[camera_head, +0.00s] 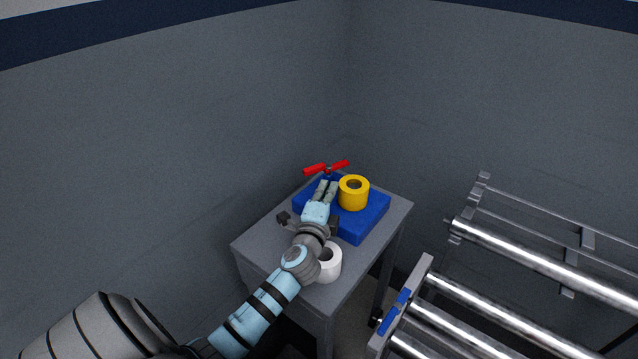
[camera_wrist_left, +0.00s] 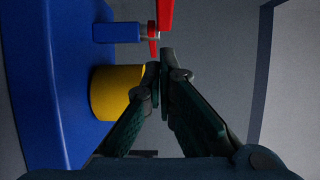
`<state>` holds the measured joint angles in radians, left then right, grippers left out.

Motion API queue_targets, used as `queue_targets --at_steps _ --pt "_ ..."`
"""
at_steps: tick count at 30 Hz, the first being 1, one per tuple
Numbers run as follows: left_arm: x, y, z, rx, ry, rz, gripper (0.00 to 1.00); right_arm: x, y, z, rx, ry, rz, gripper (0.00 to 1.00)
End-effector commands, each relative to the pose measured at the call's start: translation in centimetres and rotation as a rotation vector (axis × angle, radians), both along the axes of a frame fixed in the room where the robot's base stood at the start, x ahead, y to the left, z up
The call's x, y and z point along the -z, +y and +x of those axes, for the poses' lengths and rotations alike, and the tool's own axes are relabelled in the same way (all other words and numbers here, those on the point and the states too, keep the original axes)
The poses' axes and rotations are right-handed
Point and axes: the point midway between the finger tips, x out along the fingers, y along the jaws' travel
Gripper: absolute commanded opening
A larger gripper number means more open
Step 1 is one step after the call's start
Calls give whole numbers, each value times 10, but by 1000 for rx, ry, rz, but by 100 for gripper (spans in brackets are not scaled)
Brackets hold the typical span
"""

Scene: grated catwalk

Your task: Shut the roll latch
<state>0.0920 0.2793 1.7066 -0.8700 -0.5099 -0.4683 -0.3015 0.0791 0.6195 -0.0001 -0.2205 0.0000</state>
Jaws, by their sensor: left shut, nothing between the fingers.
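The roll latch shows as a red bar (camera_head: 341,164) on a short post at the back edge of a blue block (camera_head: 371,218). In the left wrist view the red bar (camera_wrist_left: 165,14) stands at the top, joined to a grey pin on the blue block (camera_wrist_left: 30,80). A yellow roll (camera_head: 353,193) sits on the block. My left gripper (camera_head: 328,183) is over the block, left of the yellow roll and just short of the red bar. Its fingers (camera_wrist_left: 160,68) are shut with nothing between them; the tips look close to the red bar, contact unclear. My right gripper is out of view.
The block is on a grey table (camera_head: 262,243) in the corner between two grey walls. A white roll (camera_head: 330,268) stands near the front, partly behind my left arm. A frame with metal rollers (camera_head: 520,250) stands at the right.

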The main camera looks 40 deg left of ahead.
Motion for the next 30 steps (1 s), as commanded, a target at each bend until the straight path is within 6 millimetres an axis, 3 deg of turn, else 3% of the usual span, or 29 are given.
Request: queue_targets --at_steps 3,9,30 --pt "1 20 6 -1 2 4 0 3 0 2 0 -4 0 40" --pt "0 36 12 0 1 2 0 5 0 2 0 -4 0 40" --pt "1 41 12 54 1 2 0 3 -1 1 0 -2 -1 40"
